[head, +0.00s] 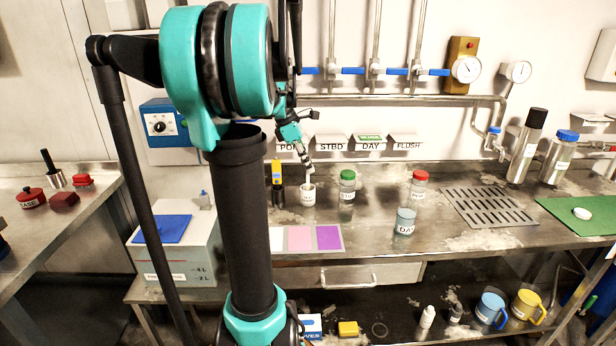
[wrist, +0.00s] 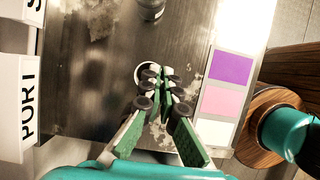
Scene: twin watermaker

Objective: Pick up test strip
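My gripper (wrist: 162,74) is over the small white cup (head: 308,194) on the steel bench, its fingers pointing down at it in the head view. The cup's round rim (wrist: 141,73) shows partly behind the fingertips in the wrist view. The fingertips look very close together there, but I cannot tell whether a thin gap or a thin thing is between them. I cannot make out a test strip for sure; if it stands in the cup, the fingers hide it.
A green-lidded jar (head: 347,186), a red-lidded jar (head: 419,187) and a jar labelled DAY (head: 405,222) stand to the cup's right. A colour card (head: 299,239) lies in front. A yellow-and-black device (head: 277,180) stands close to its left.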

